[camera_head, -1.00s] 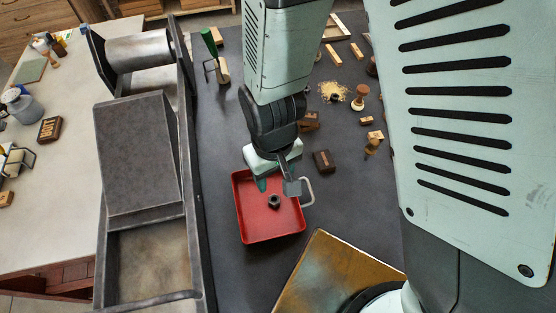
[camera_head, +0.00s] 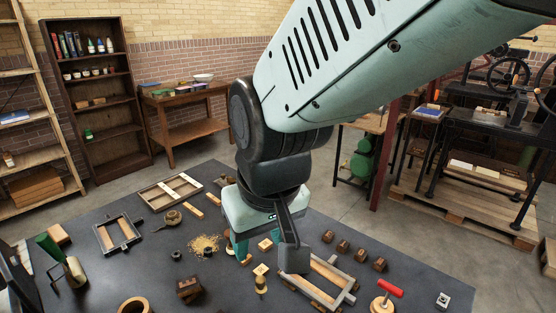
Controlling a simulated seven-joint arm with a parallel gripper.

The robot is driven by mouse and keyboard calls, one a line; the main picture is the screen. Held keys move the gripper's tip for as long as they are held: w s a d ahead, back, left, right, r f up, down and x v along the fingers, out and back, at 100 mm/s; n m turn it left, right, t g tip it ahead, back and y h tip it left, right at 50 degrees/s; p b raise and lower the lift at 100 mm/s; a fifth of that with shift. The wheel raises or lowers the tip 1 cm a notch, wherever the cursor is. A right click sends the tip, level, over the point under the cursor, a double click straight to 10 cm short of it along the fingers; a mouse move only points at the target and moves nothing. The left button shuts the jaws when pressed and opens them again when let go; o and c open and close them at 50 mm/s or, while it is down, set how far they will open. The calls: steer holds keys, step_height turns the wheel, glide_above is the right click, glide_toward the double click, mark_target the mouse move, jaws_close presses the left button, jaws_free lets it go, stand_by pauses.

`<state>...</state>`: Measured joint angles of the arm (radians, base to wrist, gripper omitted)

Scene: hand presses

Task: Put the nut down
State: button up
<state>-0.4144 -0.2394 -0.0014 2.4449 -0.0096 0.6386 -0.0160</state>
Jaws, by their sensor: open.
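My gripper (camera_head: 264,250) points down over the dark table (camera_head: 150,290), with its fingers apart. No nut shows between them. The red tray with the dark nut in it is out of view now. Two small dark round pieces lie by the pile of yellow shavings (camera_head: 205,242): one piece (camera_head: 177,255) left of it and one (camera_head: 208,252) at its front edge. They are too small to tell whether they are nuts. My fingers hide part of the table behind them.
A wooden frame (camera_head: 325,283) lies right of my gripper, with several brown blocks (camera_head: 343,246) beyond it. A wooden stamp (camera_head: 261,284) and small blocks stand close in front. A pale frame (camera_head: 170,190) lies at the back left.

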steer(key=s+d+r+m+t+h, duration=0.1)
steer(key=s+d+r+m, duration=0.3)
steer(key=d, duration=0.7)
step_height(320, 180, up, 5)
steer(key=s+t, duration=0.1)
steer(key=s, duration=0.1)
steer(key=shift+s+f+m, duration=0.15)
steer(key=shift+s+m, duration=0.15)
steer(key=shift+s, duration=0.1)
